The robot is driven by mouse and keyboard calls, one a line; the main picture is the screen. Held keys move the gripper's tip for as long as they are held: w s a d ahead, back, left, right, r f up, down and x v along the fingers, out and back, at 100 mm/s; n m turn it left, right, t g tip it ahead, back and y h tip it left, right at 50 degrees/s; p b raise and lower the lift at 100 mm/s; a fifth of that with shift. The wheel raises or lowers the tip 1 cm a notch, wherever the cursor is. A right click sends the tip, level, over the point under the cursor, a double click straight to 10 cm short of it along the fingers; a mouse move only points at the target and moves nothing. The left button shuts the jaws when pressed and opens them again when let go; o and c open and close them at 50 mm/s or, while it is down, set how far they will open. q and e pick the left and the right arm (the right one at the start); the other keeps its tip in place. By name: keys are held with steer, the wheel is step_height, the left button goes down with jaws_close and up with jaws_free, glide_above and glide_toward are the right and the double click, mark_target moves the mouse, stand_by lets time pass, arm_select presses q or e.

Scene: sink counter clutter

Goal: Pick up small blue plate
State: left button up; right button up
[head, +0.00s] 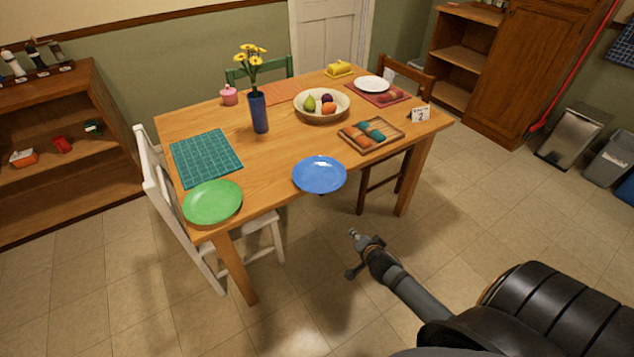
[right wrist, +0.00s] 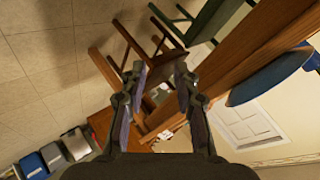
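A blue plate (head: 319,174) lies at the near edge of the wooden table (head: 290,150), its rim overhanging the edge slightly. In the right wrist view the blue plate (right wrist: 275,75) shows at the upper right, beside the table edge. My right gripper (head: 356,254) is below and to the right of the plate in the head view, apart from it. In the right wrist view the right gripper (right wrist: 158,80) has its fingers spread with nothing between them. My left gripper is not in view.
A green plate (head: 212,202) sits at the table's near left corner. A blue vase (head: 259,113) with yellow flowers, a fruit bowl (head: 321,105) and a wooden tray (head: 371,134) stand farther back. A white chair (head: 172,205) is at the left. The floor in front is clear.

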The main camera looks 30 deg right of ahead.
mark_target(331, 190)
steer(key=w+a+r+m+t, duration=0.2)
steer(key=r, duration=0.5)
steer(key=w+a+r+m+t, duration=0.1)
steer(key=w+a+r+m, duration=0.1)
steer(key=r, duration=0.5)
steer(key=b+x, duration=0.1)
steer(key=x, duration=0.9)
steer(key=shift+w+f, duration=0.15)
steer(key=shift+w, duration=0.05)
steer(key=shift+s, duration=0.1)
steer(key=shift+c, duration=0.2)
jaws_close()
